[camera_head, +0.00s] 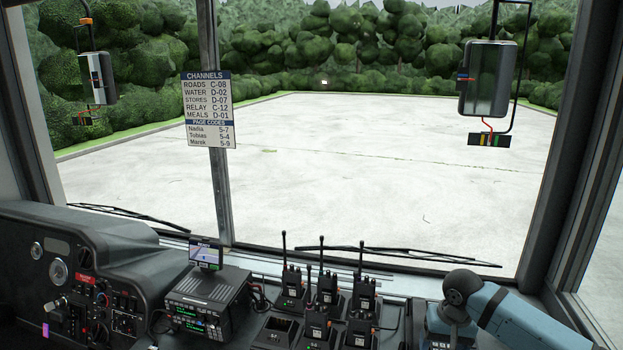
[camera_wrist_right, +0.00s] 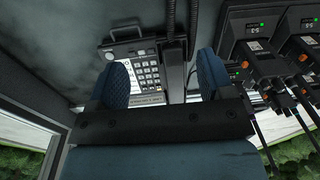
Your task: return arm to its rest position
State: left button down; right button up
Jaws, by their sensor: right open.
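My right arm (camera_head: 505,315) shows at the lower right of the head view as a blue link with a dark joint, bent over the dashboard. Its hand is out of sight there. In the right wrist view my right gripper (camera_wrist_right: 162,65) has its two blue padded fingers apart, with nothing held between them. A desk phone with a keypad (camera_wrist_right: 147,72) and a dark handset (camera_wrist_right: 173,55) shows beyond the fingers. I cannot tell how far it is from them. My left gripper is not in view.
Several handheld radios (camera_head: 328,288) with upright antennas stand in chargers left of my arm; some show in the right wrist view (camera_wrist_right: 268,75). A radio console (camera_head: 207,300) with a small screen (camera_head: 206,254) sits farther left. The windshield and right pillar (camera_head: 560,160) bound the space.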

jog(key=s+a+f+n+t+y+p, duration=0.1)
jog(key=s+a+f, duration=0.2)
jog(key=a, duration=0.1)
jog(key=s+a+f+n+t+y+p, duration=0.1)
jog(key=s+a+f, duration=0.3)
jog(key=s+a+f+n+t+y+p, duration=0.1)
jog(key=s+a+f+t+y, duration=0.1)
jog(key=s+a+f, duration=0.1)
jog(key=shift+s+a+f, duration=0.15)
jog(key=shift+a+f, duration=0.15)
jog(key=shift+a, duration=0.2)
jog(key=shift+s+a+f, duration=0.15)
jog(key=shift+a+f, duration=0.1)
jog(key=shift+a, duration=0.2)
pick_arm(q)
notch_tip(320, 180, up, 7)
jog(key=p, duration=0.3)
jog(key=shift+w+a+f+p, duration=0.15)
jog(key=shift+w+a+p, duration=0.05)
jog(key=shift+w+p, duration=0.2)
pick_arm(e)
jog(key=s+d+n+t, duration=0.1)
jog(key=s+d+t, duration=0.1)
jog(key=s, duration=0.7)
jog(key=s+d+n+t+h, duration=0.1)
jog(key=s+t, duration=0.3)
jog(key=s, duration=0.5)
jog(key=shift+d, duration=0.55)
